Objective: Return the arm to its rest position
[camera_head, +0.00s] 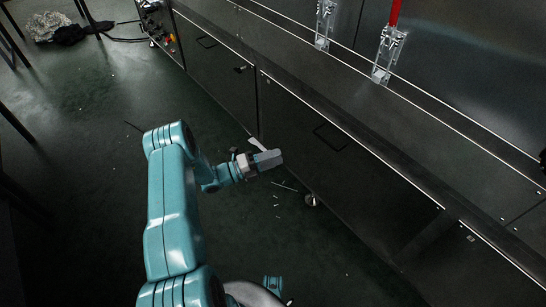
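My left arm, teal, rises from the bottom of the head view and bends to the right at its elbow. My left gripper (266,159), grey, is at its end, in the air over the dark floor and in front of the dryer's lower panels. I see nothing held in it. Its fingers are small and seen at an angle, so the gap between them cannot be made out. My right gripper is not in view.
The dark tunnel dryer (350,165) runs diagonally along the right, with handled panels and metal latches (387,55), one with a red handle (395,12). A crumpled heap (48,25) lies at the far left. Thin dark legs stand at the left edge. Small scraps lie on the floor.

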